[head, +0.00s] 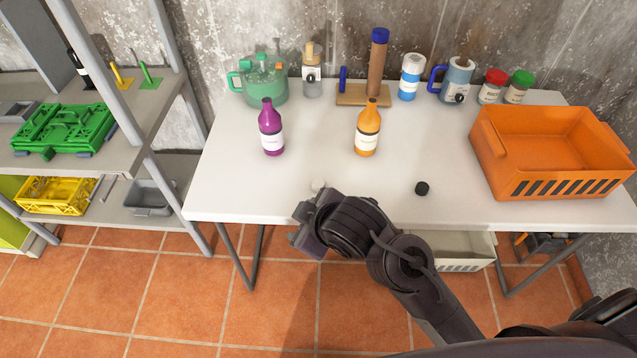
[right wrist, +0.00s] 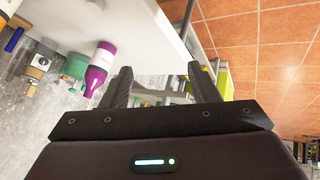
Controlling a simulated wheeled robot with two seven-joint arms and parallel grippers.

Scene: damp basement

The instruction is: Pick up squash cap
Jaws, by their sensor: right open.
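A small black cap (head: 422,188) lies on the white table (head: 300,175) near its front edge, right of my right gripper. A small whitish piece (head: 318,185) is also on the table, just behind my right gripper; I cannot tell which of the two is the squash cap. A purple bottle (head: 271,130) and an orange bottle (head: 367,130) stand upright further back. My right gripper (head: 303,230) is in front of the table's front edge, apart from both small pieces. In the right wrist view its jaws (right wrist: 160,72) are apart and empty. My left gripper is not in view.
An orange crate (head: 545,150) occupies the table's right end. A green watering can (head: 263,82), jars and a wooden stand (head: 363,98) line the back. Shelves with a green crate (head: 62,130) and yellow crate (head: 55,195) stand left. The table's middle front is mostly clear.

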